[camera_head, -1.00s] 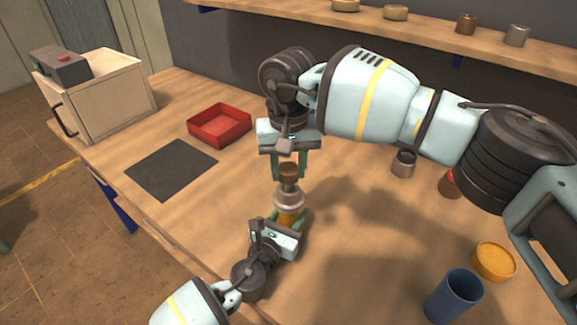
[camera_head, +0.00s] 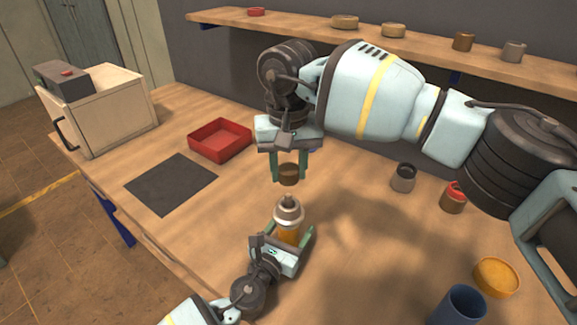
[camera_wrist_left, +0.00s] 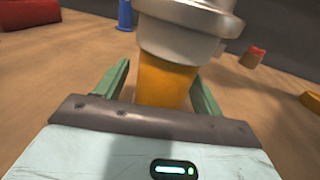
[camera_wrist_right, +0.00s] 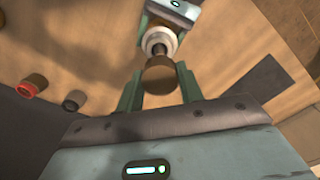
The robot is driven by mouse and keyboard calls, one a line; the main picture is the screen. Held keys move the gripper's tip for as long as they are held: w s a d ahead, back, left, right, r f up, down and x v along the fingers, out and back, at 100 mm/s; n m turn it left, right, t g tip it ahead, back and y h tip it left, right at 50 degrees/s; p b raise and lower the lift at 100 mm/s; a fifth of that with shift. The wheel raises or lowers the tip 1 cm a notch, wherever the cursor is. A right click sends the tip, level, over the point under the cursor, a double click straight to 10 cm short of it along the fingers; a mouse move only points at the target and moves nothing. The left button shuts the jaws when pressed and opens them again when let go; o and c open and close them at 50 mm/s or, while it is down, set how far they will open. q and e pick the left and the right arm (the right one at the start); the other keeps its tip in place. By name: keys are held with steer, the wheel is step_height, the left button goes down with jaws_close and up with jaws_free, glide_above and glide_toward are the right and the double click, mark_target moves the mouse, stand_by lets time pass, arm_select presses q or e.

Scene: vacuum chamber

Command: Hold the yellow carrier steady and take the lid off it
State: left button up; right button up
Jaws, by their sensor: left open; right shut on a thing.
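The yellow carrier (camera_head: 288,234), with a pale metal shoulder and a narrow neck, stands upright on the table. It also fills the middle of the left wrist view (camera_wrist_left: 163,82). My left gripper (camera_head: 289,236) is open, with one finger on each side of the carrier and gaps visible in the left wrist view. My right gripper (camera_head: 289,174) is shut on the brown round lid (camera_head: 289,175). The lid hangs above the carrier's neck with a clear gap between them. In the right wrist view the lid (camera_wrist_right: 160,76) partly covers the carrier's top.
A red tray (camera_head: 220,153) and a dark mat (camera_head: 171,184) lie to the left, near a box-like unit (camera_head: 112,107). A blue cup (camera_head: 457,306), an orange-yellow round piece (camera_head: 497,277) and small containers (camera_head: 403,178) stand to the right. A shelf (camera_head: 420,47) runs behind.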

arm_select(q)
steer(key=v, duration=1)
steer(key=shift+s+p, duration=0.25)
steer(key=shift+p, duration=0.1)
arm_select(e)
step_height(320, 180, up, 2)
arm_select(q)
steer(key=shift+v, duration=0.85)
arm_select(e)
steer(key=shift+f, duration=0.1)
arm_select(q)
steer(key=shift+a, duration=0.1)
